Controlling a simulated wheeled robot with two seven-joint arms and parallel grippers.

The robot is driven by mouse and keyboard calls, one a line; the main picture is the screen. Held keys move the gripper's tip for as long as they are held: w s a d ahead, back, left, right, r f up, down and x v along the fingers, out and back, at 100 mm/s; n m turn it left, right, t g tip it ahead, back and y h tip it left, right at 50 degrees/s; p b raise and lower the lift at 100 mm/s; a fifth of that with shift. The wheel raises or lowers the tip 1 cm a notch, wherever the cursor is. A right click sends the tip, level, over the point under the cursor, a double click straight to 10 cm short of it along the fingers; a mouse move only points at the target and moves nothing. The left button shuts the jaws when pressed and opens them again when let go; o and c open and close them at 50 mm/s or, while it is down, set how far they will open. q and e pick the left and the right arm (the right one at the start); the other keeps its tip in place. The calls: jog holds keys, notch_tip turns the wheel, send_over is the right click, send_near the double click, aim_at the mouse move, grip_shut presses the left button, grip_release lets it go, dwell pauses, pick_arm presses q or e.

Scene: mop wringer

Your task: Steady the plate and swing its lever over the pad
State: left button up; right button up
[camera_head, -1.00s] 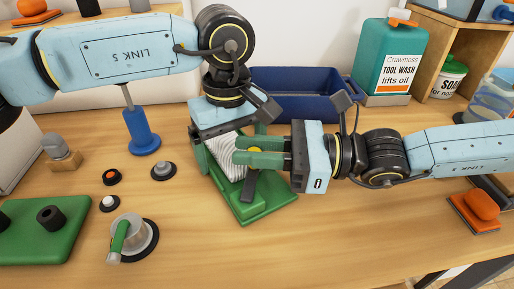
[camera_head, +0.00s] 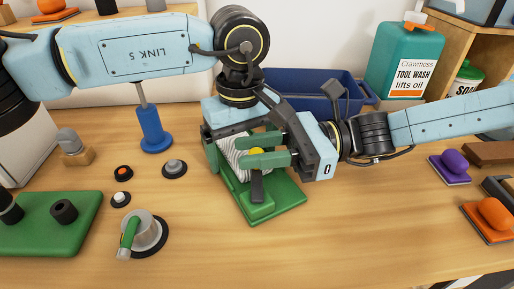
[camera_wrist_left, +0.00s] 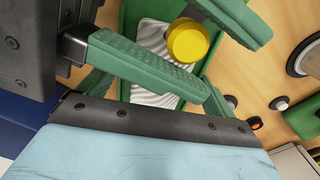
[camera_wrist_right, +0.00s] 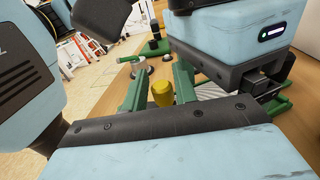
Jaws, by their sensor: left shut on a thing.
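The green plate (camera_head: 285,208) lies on the bench in the middle of the head view. Its pale ridged pad (camera_head: 238,160) is partly covered by my grippers; it also shows in the left wrist view (camera_wrist_left: 152,40). A dark lever arm (camera_head: 257,188) rises from the plate, and a yellow knob (camera_head: 257,151) shows above it. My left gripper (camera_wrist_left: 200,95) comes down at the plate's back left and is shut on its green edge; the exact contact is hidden. My right gripper (camera_head: 265,148) is open, one finger on each side of the yellow knob (camera_wrist_right: 162,94). Any touch is unclear.
A blue tub (camera_head: 300,85) stands behind my grippers. A grey knob with a green handle (camera_head: 145,232), small buttons and a green board (camera_head: 50,225) are at left. Purple (camera_head: 452,165) and orange (camera_head: 492,212) scrubbers lie at right. The front bench is clear.

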jog(key=shift+o, duration=1.1)
jog(key=d, duration=0.4)
jog(key=w+d, duration=0.1)
jog(key=d, duration=0.7)
jog(key=shift+w, duration=0.3)
jog(key=shift+o, duration=0.2)
